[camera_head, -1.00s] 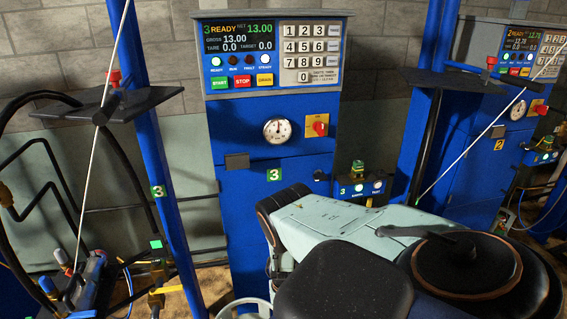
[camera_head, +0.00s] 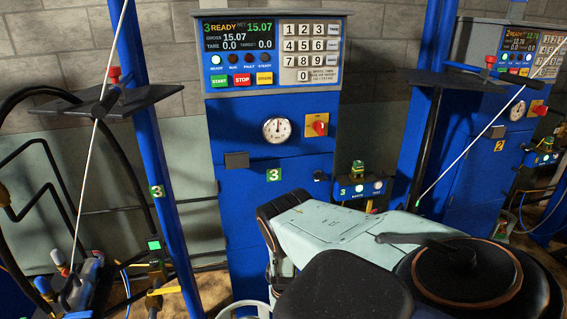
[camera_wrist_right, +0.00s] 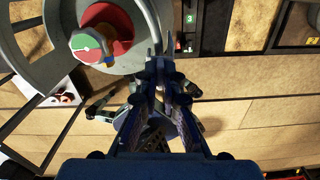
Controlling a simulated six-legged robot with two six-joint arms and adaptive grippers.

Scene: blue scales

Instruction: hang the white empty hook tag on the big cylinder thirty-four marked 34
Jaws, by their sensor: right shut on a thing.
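In the right wrist view, my right gripper (camera_wrist_right: 166,62) has its fingers close together at the rim of a grey cylinder collar (camera_wrist_right: 152,22). It appears shut on that collar; the fingers hide the exact contact. A red, green and white round valve top (camera_wrist_right: 92,45) sits inside the collar. Part of a pale collar ring (camera_head: 244,305) shows at the bottom edge of the head view. I cannot read a 34 on any cylinder. I cannot make out the white hook tag in either view. My left gripper is not in view.
A blue upright (camera_head: 160,160) and a filling head with hoses (camera_head: 88,280) stand to the left. Scale 2 (camera_head: 480,165) stands to the right.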

